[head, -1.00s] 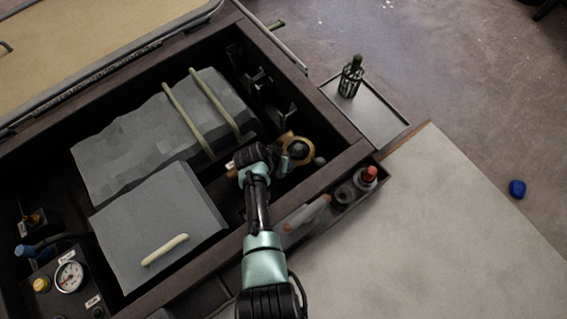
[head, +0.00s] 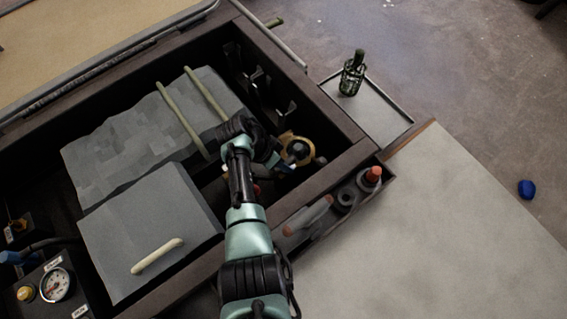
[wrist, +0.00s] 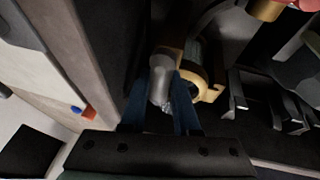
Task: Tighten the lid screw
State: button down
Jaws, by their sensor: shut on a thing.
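A brass ring-shaped fitting (head: 299,140) with a dark centre sits in the right corner of the dark open compartment. It also shows in the wrist view (wrist: 212,92), with a pale grey rounded piece (wrist: 160,78) beside its rim. My gripper (wrist: 160,105) has its two blue fingers on either side of this grey piece, which appears to be the lid screw, and is shut on it. In the head view my gripper (head: 280,163) is at the left side of the brass fitting. The fingers and wrist hide part of the contact.
A narrow tray (head: 318,238) on the near wall holds a red-capped item (head: 373,175) and a dark ring (head: 346,197). Grey covers (head: 150,215) fill the compartment's left. Black brackets (head: 262,85) line the far wall. A green bottle (head: 352,75) stands on a side shelf.

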dwell(0.4)
jog(key=c, duration=0.7)
grip_release()
jog(key=shift+o, duration=0.2)
jog(key=p+v, duration=0.9)
jog(key=v, duration=0.3)
jog(key=shift+a+r, duration=0.15)
jog(key=shift+r, duration=0.25)
